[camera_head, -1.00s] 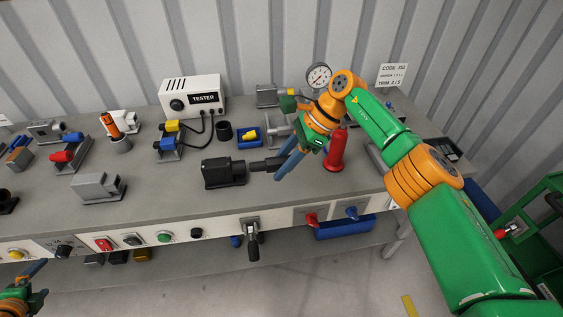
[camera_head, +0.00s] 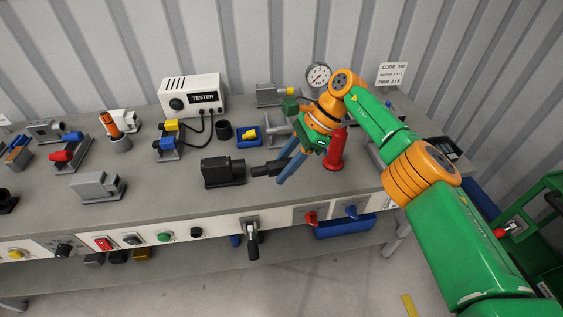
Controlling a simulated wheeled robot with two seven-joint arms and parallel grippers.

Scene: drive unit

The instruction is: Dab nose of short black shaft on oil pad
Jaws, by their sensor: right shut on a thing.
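My right gripper (camera_head: 285,172) reaches down over the bench with its blue fingers shut on the short black shaft (camera_head: 266,169). The shaft lies about level, its nose pointing left, close to the right side of a black block (camera_head: 222,173). I cannot tell whether shaft and block touch. A small blue tray (camera_head: 240,143) with a yellow piece (camera_head: 250,134) in it is behind the shaft; it may be the oil pad, but I cannot tell for sure. My left gripper is out of view.
A red cylinder (camera_head: 335,150) stands right beside my right gripper. The tester box (camera_head: 192,97), a black cup (camera_head: 224,131) and a pressure gauge (camera_head: 318,76) are behind. A grey fixture (camera_head: 98,187) is at left. The bench front between fixture and black block is clear.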

